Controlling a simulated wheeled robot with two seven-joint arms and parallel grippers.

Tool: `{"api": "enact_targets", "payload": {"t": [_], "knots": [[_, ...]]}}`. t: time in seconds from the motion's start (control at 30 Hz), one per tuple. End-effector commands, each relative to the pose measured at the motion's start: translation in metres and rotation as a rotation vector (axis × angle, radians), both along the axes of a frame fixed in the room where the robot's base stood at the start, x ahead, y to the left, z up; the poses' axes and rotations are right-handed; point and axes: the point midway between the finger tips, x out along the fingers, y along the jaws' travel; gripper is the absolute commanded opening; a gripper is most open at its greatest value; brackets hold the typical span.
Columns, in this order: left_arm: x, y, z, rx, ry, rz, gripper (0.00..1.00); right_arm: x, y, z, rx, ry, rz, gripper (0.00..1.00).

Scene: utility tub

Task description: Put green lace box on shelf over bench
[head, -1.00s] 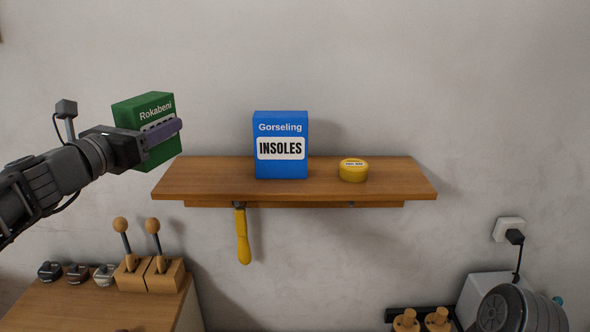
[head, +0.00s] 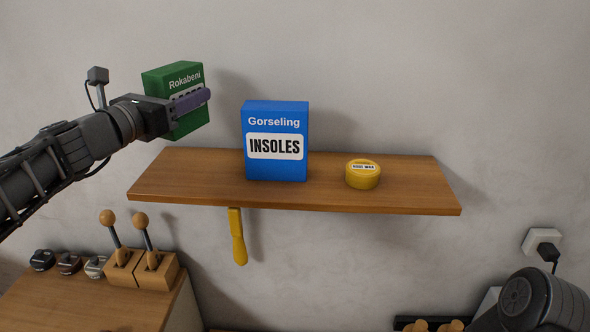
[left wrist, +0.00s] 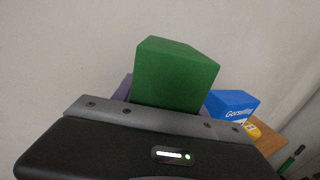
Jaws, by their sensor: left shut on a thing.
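The green box (head: 172,78), labelled Rokabeni, is held by my left gripper (head: 190,101) over the left end of the wooden shelf (head: 415,190). The gripper is shut on it, and a finger covers much of its lower label. The box is nearly upright, slightly tilted, and seems to be above the shelf surface. In the left wrist view the green box (left wrist: 172,75) rises beyond the gripper (left wrist: 150,95). My right gripper does not show.
A blue insoles box (head: 275,115) stands on the shelf, with a yellow tin (head: 363,176) to its right. The shelf's left end is bare. A bench (head: 85,305) with wooden-knobbed stands (head: 140,268) is lower left.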

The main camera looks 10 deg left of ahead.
Motion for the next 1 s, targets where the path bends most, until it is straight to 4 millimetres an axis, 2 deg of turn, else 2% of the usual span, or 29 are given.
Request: {"api": "enact_targets", "payload": {"t": [0.17,0.5,0.87,1.0], "knots": [[0.000,0.000,-0.005,-0.001,0.000,0.000,0.00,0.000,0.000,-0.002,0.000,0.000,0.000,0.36],[0.000,0.000,-0.059,-0.002,0.002,0.000,0.00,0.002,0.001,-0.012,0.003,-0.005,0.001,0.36],[0.000,0.000,-0.063,0.000,0.000,-0.001,0.00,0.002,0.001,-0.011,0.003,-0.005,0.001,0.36],[0.000,0.000,-0.079,-0.001,0.003,-0.001,0.00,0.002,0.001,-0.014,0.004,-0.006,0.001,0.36]]}}
